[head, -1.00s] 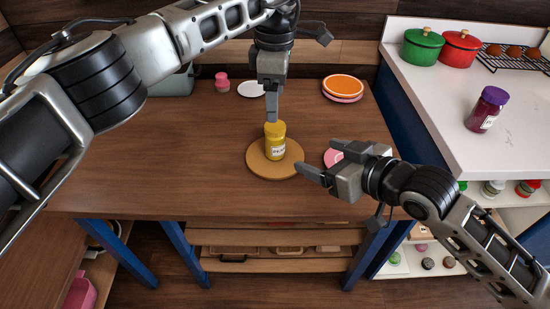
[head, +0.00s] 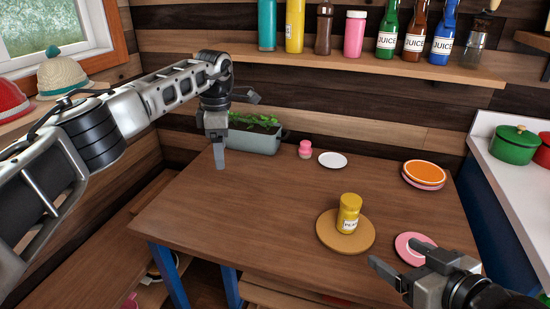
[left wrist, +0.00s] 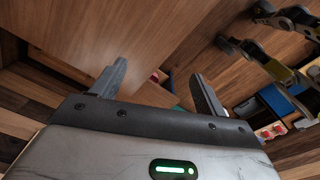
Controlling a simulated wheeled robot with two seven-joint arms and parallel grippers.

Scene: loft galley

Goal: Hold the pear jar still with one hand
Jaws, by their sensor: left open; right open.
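The pear jar (head: 348,214) is yellow with a white label and stands upright on a round tan board (head: 330,238) on the wooden table. My left gripper (head: 219,160) points down over the table's left part, well to the left of the jar. It is open and empty, as its two spread fingers (left wrist: 161,80) show in the left wrist view. My right gripper (head: 385,274) is open in front of the board, at lower right, apart from the jar.
A pink-rimmed plate (head: 401,238) lies right of the board, beside my right gripper. Orange and pink plates (head: 424,174), a white plate (head: 333,160), a pink-capped jar (head: 305,150) and a planter (head: 254,141) stand at the back. The table's left middle is clear.

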